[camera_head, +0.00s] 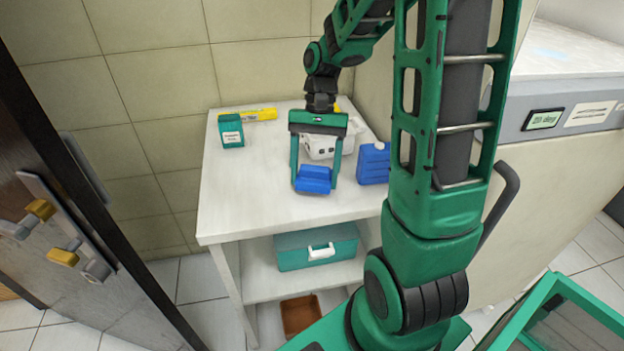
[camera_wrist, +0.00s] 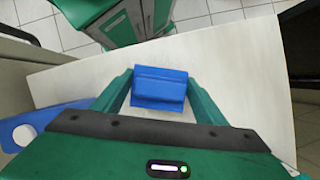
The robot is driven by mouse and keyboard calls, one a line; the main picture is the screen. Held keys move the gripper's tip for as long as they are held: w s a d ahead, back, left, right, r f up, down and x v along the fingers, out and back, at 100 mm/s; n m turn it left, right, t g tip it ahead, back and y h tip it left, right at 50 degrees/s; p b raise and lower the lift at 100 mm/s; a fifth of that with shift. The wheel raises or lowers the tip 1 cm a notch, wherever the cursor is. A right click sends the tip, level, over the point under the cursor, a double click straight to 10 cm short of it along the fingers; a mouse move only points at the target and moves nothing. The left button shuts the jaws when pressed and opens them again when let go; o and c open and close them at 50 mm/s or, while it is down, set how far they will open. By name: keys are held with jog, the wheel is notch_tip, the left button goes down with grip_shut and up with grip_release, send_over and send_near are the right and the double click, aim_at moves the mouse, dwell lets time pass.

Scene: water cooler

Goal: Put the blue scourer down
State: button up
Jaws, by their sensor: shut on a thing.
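The blue scourer (camera_head: 313,180) is a small blue block between the two fingers of my gripper (camera_head: 314,178). My gripper points down over the white table (camera_head: 237,208) and is shut on the scourer. In the wrist view the scourer (camera_wrist: 159,88) sits between the fingertips (camera_wrist: 160,90), with the white tabletop (camera_wrist: 240,85) around it. The scourer is low over the front middle part of the tabletop. I cannot tell whether its underside touches the surface.
A blue jug (camera_head: 374,163) stands right of my gripper. A white box (camera_head: 322,146) is behind it. A green packet (camera_head: 231,131) and yellow box (camera_head: 258,115) are at the back left. A teal case (camera_head: 317,248) is on the shelf below. The tabletop's front left is clear.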

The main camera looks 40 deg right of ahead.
jog(key=shift+f, duration=1.05)
jog(key=shift+f, duration=0.15)
jog(key=o, duration=0.9)
jog(key=shift+o, duration=0.2)
jog(key=v, duration=1.1)
jog(key=s+d+f+n+t+h, duration=0.1)
jog(key=s, duration=0.9)
jog(key=s+d+f+n+t+h, duration=0.1)
jog(key=s+t+h, duration=0.1)
jog(key=s, duration=0.8)
jog(key=shift+d+f+n, duration=0.2)
jog(key=shift+d+n, duration=0.05)
jog(key=shift+n, duration=0.05)
jog(key=shift+c, duration=0.3)
